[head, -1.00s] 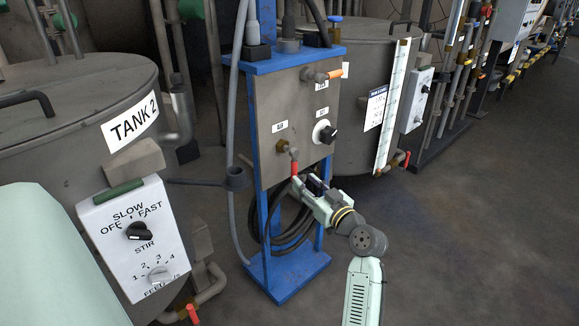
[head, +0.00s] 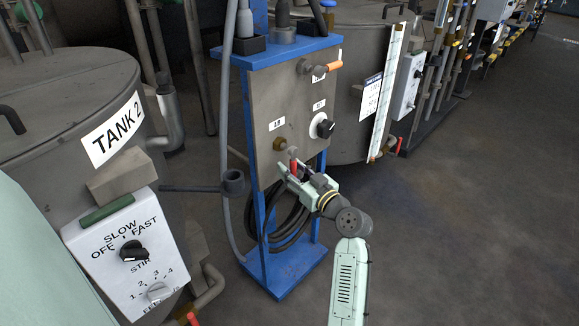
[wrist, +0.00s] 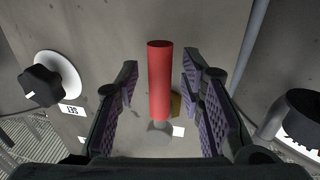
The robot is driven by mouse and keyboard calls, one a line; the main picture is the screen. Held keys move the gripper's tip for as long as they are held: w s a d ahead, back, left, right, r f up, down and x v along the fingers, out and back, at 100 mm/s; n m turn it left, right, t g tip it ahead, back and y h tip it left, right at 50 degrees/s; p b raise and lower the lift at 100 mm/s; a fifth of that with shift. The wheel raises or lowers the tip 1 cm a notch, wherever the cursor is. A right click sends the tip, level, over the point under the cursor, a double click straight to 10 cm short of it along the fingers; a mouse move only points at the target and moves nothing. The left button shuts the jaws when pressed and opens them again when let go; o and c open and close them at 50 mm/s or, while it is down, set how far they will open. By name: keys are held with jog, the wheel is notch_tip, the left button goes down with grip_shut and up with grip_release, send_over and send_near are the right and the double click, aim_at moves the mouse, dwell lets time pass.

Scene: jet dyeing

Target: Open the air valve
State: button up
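The red valve handle (head: 293,165) hangs down at the lower left of the grey panel (head: 262,105), by a brass fitting (head: 279,144). The small label above it is too small to read in the head view. My gripper (head: 289,172) is at the handle, in front of the panel's lower edge. In the wrist view, the red handle (wrist: 160,82) stands between the two open fingers of my gripper (wrist: 160,68), with a visible gap on each side. I see no finger touching it.
A black knob (head: 325,128) sits right of the handle; its label reads SET in the wrist view. Coiled hoses (head: 285,225) hang below. Open floor (head: 450,230) lies right.

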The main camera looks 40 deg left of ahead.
jog(key=shift+c, duration=0.5)
grip_shut()
dwell(0.4)
